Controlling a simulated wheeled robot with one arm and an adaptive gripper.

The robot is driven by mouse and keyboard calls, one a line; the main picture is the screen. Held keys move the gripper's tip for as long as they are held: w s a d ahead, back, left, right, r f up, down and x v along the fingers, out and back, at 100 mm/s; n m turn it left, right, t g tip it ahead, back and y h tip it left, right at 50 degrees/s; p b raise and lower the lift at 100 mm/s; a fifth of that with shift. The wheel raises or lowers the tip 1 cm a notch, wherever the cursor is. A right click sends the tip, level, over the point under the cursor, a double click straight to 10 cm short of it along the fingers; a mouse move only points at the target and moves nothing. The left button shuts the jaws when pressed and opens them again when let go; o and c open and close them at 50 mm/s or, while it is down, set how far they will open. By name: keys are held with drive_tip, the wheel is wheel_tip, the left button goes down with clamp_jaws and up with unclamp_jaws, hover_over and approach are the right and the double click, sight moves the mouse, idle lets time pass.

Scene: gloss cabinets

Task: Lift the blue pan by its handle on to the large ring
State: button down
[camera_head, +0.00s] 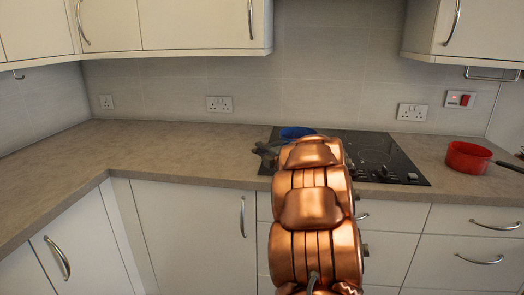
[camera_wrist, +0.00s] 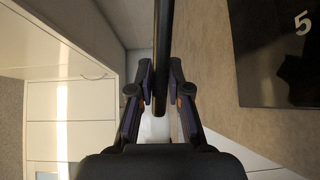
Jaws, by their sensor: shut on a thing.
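The blue pan (camera_head: 297,132) shows at the back left of the black hob (camera_head: 385,155) in the head view, its lower part hidden by my arm. I cannot tell whether it touches the glass. My gripper (camera_head: 266,152) is at the hob's left edge, partly hidden by my arm. In the wrist view my gripper (camera_wrist: 161,92) is shut on the pan's dark handle (camera_wrist: 163,45), which runs up between the fingers; the pan's body is out of that view. The hob's corner (camera_wrist: 270,60) shows there with a white 5. The large ring cannot be made out.
A red pan (camera_head: 467,157) with a dark handle stands right of the hob. Knobs (camera_head: 390,174) line the hob's front right. The worktop (camera_head: 170,150) to the left is clear. Wall cabinets (camera_head: 190,25) hang above on the left, others (camera_head: 475,30) on the right.

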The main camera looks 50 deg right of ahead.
drive_tip(key=shift+f, duration=0.2)
idle(0.4)
drive_tip(key=c, duration=1.1)
unclamp_jaws()
drive_tip(key=shift+o, duration=0.2)
drive_tip(key=shift+f, duration=0.1)
drive_tip(key=v, duration=1.2)
drive_tip(key=shift+a, duration=0.1)
